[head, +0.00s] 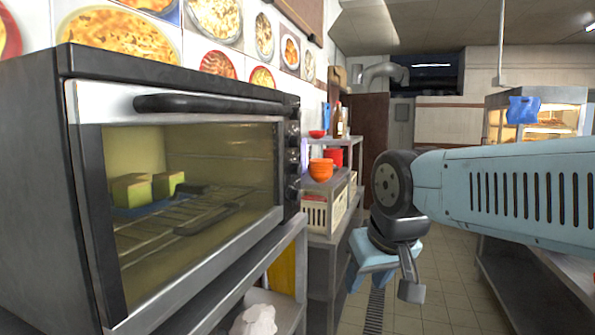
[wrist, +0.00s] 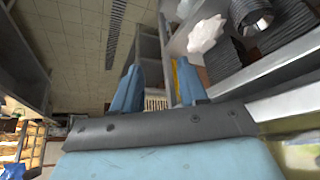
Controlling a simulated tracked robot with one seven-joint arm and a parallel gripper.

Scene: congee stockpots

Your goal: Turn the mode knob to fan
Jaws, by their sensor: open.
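The toaster oven (head: 180,105) stands at the left in the head view, with its glass door shut. Several dark knobs (head: 293,158) run down the narrow panel at its right edge, seen almost edge-on. Their labels and pointer positions cannot be read, and I cannot tell which is the mode knob. My gripper (head: 371,274) is right of the knobs and lower, apart from the oven, pointing down. In the wrist view its two blue fingers (wrist: 158,86) are spread with nothing between them.
A steel shelf unit (head: 335,238) with an orange bowl stack (head: 321,170) and a cream basket (head: 316,215) stands beyond the oven. A white crumpled bag (head: 254,320) lies below the oven. A counter (head: 520,280) is at right. The tiled aisle (head: 440,300) is clear.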

